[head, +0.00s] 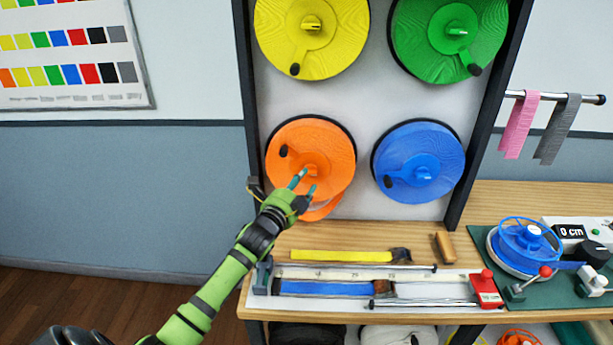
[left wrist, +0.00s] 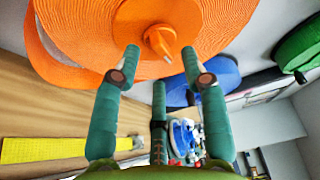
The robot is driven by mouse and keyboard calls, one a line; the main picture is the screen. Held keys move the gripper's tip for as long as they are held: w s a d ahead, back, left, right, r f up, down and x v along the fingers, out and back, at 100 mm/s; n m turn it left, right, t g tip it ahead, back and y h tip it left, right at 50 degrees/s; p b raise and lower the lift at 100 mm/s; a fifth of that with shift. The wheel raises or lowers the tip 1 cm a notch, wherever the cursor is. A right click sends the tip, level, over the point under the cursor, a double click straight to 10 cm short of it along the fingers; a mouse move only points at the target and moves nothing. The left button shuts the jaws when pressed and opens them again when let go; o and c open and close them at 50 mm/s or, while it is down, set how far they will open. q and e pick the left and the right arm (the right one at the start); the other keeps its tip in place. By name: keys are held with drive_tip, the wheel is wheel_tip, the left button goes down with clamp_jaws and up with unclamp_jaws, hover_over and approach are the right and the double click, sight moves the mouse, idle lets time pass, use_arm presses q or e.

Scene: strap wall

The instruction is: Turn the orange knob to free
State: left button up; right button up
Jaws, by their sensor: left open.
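The orange reel (head: 290,140) hangs on the wall panel at lower left, with a dark crank handle on its left side. The orange knob (head: 313,170) sits at its centre; in the left wrist view the knob (left wrist: 160,40) is a pointed orange piece just beyond the fingertips. My left gripper (head: 305,183) is open in front of the reel, its teal fingers (left wrist: 162,55) apart on either side of the knob's line. I cannot tell whether a finger touches the knob. My right gripper is not in view.
Yellow (head: 340,50), green (head: 420,65) and blue (head: 440,140) reels hang around it. A blue spool on a winder (head: 525,240) stands at right.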

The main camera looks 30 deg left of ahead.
sight(310, 172)
use_arm(q)
drive_tip(key=shift+w+a, duration=0.2)
drive_tip(key=shift+w, duration=1.2)
clamp_jaws()
drive_tip(key=shift+f, duration=0.1)
